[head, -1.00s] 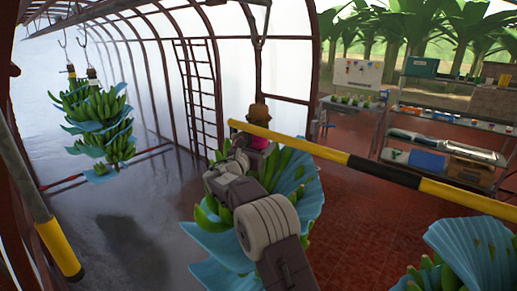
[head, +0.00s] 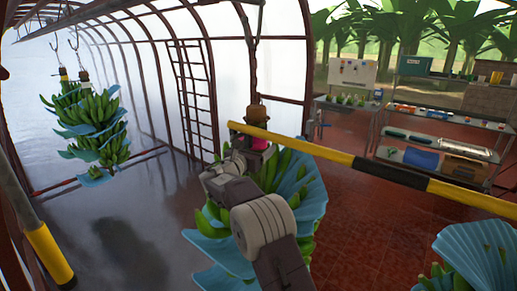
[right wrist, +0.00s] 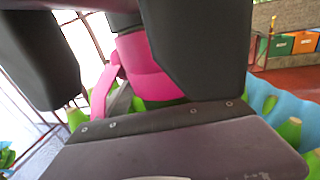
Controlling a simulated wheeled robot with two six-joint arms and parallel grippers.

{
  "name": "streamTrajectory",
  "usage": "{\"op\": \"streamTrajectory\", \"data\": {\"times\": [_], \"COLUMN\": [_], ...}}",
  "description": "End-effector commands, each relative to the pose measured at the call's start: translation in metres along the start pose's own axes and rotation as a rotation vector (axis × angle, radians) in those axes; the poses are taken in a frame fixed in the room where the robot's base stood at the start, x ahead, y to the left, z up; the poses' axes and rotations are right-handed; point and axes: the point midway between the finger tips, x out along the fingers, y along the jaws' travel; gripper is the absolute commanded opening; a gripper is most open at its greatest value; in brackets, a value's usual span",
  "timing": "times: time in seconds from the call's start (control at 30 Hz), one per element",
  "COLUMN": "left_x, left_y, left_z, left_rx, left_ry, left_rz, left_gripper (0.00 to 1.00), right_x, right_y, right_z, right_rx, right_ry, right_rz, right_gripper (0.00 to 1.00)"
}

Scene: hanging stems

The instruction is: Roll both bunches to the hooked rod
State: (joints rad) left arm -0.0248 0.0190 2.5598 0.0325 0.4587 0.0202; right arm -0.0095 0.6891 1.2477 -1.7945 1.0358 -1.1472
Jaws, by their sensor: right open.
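A green banana bunch (head: 290,180) with blue sheets hangs in the middle of the head view, a pink band (head: 259,144) round its stem. My right arm reaches up in front of it. My right gripper (head: 236,150) is at the banded stem. In the right wrist view its dark fingers (right wrist: 125,50) stand apart on either side of the pink band (right wrist: 148,70); contact cannot be told. Another bunch (head: 475,250) is cut off at the lower right. Two overlapping bunches (head: 90,125) hang from hooks at the far left. Which rod is the hooked one is unclear. My left gripper is out of view.
A yellow and black bar (head: 330,154) crosses in front of the middle bunch. A grey and yellow post (head: 48,252) stands at the lower left. Loaded shelves (head: 440,140) stand at the back right. The wet floor at left has open room.

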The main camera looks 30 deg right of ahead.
Motion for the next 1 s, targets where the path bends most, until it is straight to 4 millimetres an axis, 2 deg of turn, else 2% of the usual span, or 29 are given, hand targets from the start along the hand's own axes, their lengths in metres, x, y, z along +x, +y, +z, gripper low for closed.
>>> {"op": "streamTrajectory", "data": {"times": [0.73,0.83,1.0], "left_x": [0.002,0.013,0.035], "left_y": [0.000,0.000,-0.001], "left_z": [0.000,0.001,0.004], "left_rx": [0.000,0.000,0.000], "left_ry": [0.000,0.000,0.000], "left_rz": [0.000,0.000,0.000], "left_gripper": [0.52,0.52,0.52], "right_x": [-0.003,-0.016,-0.055], "right_y": [0.002,0.002,0.003], "right_z": [0.002,-0.001,-0.003], "right_rx": [0.003,0.004,0.005], "right_ry": [-0.004,-0.005,-0.005], "right_rz": [0.005,0.006,0.009], "right_gripper": [0.73,0.73,0.73]}}
